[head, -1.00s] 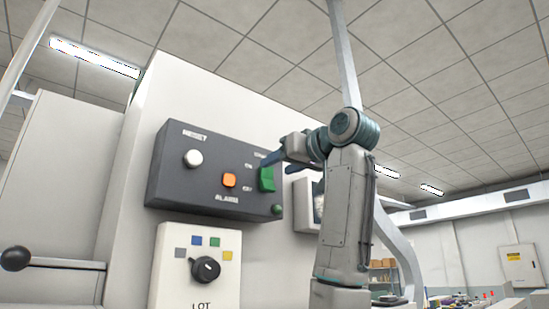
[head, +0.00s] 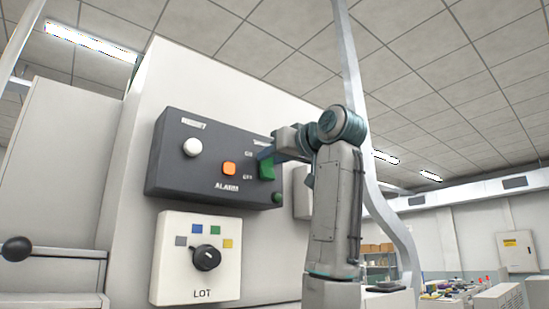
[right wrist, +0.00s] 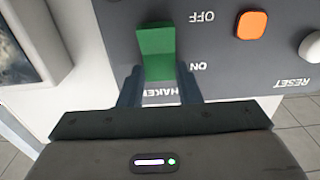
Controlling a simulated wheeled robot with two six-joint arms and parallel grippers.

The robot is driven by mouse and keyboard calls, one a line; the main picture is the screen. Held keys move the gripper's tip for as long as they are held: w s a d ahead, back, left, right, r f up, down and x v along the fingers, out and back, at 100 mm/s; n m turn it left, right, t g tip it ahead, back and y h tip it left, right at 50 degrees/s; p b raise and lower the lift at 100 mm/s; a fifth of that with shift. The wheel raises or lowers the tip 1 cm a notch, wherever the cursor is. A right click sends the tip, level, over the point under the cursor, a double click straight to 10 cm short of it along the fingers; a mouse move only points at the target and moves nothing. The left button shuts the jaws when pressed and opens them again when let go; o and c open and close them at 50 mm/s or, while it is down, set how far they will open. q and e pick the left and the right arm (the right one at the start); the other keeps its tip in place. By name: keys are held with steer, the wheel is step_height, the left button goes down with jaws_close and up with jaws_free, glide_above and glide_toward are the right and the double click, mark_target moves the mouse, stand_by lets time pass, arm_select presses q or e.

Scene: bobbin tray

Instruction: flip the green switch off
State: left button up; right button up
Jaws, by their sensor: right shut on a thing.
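The green switch (head: 267,171) sits at the right of the dark control panel (head: 172,180), between the ON and OFF labels. In the right wrist view the green switch (right wrist: 155,50) shows upside down, with ON nearer my gripper and OFF farther away. My right gripper (head: 264,154) is at the ON end of the switch. In the right wrist view the right gripper's two blue fingers (right wrist: 159,78) lie on either side of the switch's near end, shut on it. I cannot tell its exact tilt. My left gripper is not in view.
The panel also has a white RESET button (head: 192,147) and an orange ALARM button (head: 229,168). The LOT plate (head: 170,270) with a black dial (head: 206,257) is below. A screen (right wrist: 20,45) stands close beside the panel.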

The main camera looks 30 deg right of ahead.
steer(key=f+t+b, duration=0.1)
steer(key=t+b, duration=0.1)
steer(key=b, duration=0.1)
steer(key=shift+s+f+b, duration=0.15)
steer(key=shift+f+b, duration=0.05)
steer(key=shift+b, duration=0.15)
steer(key=shift+s+r+t+b, duration=0.1)
steer(key=shift+t+b, duration=0.6)
steer(key=shift+t, duration=0.1)
steer(key=shift+r+y, duration=0.1)
steer(key=shift+y, duration=0.2)
steer(key=o, duration=1)
